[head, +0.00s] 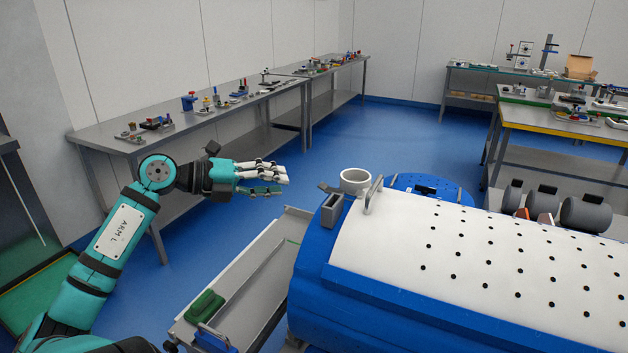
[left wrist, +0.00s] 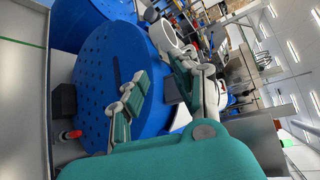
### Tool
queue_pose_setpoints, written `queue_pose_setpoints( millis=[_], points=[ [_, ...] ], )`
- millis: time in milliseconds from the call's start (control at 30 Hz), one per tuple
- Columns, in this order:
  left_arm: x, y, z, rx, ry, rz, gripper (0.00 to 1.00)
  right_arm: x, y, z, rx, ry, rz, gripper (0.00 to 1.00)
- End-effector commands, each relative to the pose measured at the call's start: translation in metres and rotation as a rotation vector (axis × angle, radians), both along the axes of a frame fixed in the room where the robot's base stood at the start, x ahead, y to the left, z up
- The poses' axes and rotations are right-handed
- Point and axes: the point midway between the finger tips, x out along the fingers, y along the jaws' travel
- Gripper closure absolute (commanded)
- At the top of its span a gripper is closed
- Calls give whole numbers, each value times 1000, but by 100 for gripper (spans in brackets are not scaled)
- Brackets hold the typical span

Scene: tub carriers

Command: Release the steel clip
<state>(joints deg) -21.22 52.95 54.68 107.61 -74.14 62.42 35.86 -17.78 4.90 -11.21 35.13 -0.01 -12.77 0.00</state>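A bent steel loop, which looks like the steel clip (head: 373,195), stands at the left end of the white perforated cover (head: 470,245) on the blue tub (head: 312,262) in the head view. My left gripper (head: 284,179) is to the left of the tub's end, apart from the clip. Its fingers are spread with nothing between them. In the left wrist view the open fingers (left wrist: 165,66) show in front of a blue perforated round face (left wrist: 98,75). I cannot make out the clip there. My right gripper is not in view.
A white ring-shaped cup (head: 355,180) and a grey slotted block (head: 332,207) sit beside the clip. A grey tray (head: 262,262) with a green piece (head: 205,306) lies left of the tub. A long bench (head: 180,126) with small parts runs behind my left arm.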

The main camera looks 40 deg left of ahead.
Motion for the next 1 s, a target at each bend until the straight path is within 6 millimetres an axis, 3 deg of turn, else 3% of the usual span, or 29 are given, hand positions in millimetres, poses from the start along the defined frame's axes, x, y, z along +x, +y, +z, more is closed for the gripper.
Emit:
queue_pose_setpoints(
  millis=[200, 400, 600, 900, 1000],
  points=[
    [42, -20, -9, -1, -1, -2, 72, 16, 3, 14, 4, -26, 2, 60],
    [69, -32, -18, -2, -2, -1, 72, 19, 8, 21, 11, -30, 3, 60],
    [81, -38, -24, -1, -1, 1, 72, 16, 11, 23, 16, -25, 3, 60],
    [83, -39, -25, -1, 0, 1, 72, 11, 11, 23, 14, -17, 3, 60],
    [83, -39, -25, -1, 0, 0, 84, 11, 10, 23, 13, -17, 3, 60]
  ],
)
